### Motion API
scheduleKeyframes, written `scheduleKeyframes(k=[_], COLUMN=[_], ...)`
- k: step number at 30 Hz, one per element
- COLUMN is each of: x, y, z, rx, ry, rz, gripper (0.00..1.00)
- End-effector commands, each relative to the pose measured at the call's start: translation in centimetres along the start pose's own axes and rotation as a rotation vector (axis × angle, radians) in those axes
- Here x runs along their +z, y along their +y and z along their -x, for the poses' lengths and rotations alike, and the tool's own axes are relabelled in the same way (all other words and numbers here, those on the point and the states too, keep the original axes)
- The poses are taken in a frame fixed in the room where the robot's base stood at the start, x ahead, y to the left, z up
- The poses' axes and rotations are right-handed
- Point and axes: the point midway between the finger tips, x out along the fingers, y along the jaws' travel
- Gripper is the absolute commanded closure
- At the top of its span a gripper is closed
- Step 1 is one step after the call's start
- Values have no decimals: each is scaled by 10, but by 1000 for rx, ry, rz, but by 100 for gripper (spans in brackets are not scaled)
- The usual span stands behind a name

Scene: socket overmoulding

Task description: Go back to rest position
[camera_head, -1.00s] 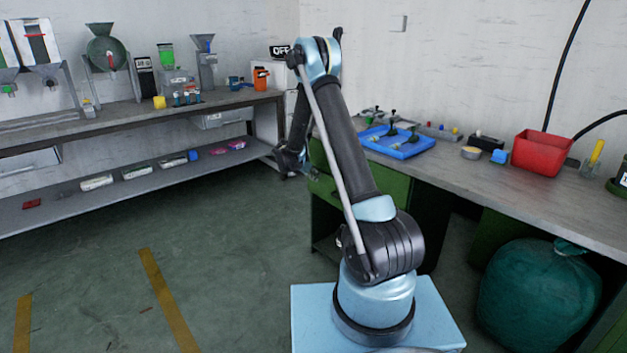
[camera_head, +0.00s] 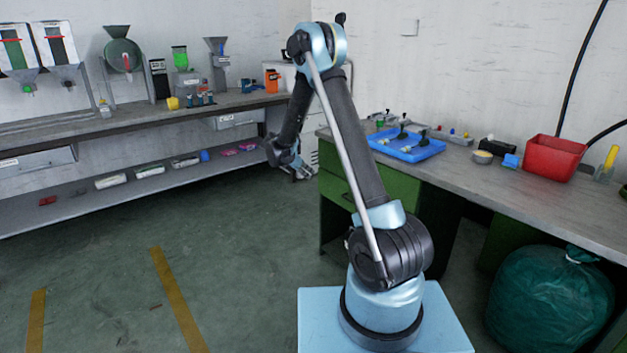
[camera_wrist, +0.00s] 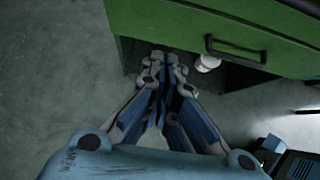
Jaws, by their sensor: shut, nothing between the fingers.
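My gripper (camera_head: 303,171) hangs low at the end of my folded arm, left of the green workbench, in the head view. In the wrist view the fingers of my gripper (camera_wrist: 160,62) come together at the tips with nothing between them. The tips appear over the floor beside the lower edge of the green drawer front (camera_wrist: 215,25). I cannot tell the exact gap between the fingers and the drawer.
The right bench (camera_head: 480,180) carries a blue tray (camera_head: 405,153) and a red bin (camera_head: 548,157). A green bag (camera_head: 550,300) sits below it. The left bench (camera_head: 60,130) holds hoppers and small parts. The floor (camera_head: 100,270) at left is clear.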

Motion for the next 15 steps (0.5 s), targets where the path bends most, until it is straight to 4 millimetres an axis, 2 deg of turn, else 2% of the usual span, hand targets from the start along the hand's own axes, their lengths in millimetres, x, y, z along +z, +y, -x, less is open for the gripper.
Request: scheduleKeyframes(k=[8,11,15], x=[7,18,38], y=[-7,-19,-46], z=[17,25,40], rx=[-5,-9,-20], ry=[8,25,62], rz=[-23,-71,-179], gripper=[100,100,100])
